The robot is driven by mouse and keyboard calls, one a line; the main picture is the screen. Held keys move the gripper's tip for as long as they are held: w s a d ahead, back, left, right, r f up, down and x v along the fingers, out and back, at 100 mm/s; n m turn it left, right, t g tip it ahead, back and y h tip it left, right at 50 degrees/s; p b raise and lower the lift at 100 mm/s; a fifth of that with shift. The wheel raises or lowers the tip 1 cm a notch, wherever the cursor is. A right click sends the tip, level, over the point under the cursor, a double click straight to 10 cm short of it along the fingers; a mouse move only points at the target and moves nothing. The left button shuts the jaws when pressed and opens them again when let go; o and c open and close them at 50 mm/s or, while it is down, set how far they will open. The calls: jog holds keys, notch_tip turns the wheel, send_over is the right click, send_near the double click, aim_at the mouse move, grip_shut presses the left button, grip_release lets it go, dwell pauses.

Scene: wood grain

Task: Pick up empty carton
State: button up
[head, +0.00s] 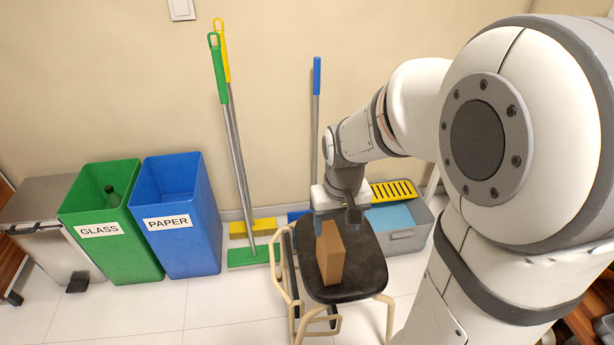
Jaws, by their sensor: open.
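The carton (331,256) is a plain brown box standing upright on the dark seat of a chair (366,275). My gripper (336,217) is open and hangs just above the carton's top, with its fingers pointing down. The picture does not show clearly whether the fingers touch the carton or reach around it. The back of the carton is hidden from this view.
Left of the chair stand a blue PAPER bin (190,252), a green GLASS bin (124,262) with a bottle inside, and a metal pedal bin (50,220). Brooms (240,160) lean on the wall. A grey bucket (405,235) stands behind the chair. Floor in front is clear.

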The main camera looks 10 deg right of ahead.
aim_at(331, 236)
jog(key=w+f, duration=0.3)
jog(key=f, duration=0.1)
jog(key=shift+w, duration=0.2)
notch_tip(331, 236, down, 3)
jog(key=shift+w+r+b, duration=0.1)
jog(key=shift+r+b, duration=0.1)
jog(key=shift+b, duration=0.35)
jog(key=f, duration=0.1)
jog(key=f+b, duration=0.1)
jog(key=f, duration=0.1)
jog(key=f+b, duration=0.1)
jog(key=f, duration=0.1)
jog(key=shift+w, duration=0.25)
jog(key=c, duration=1.3)
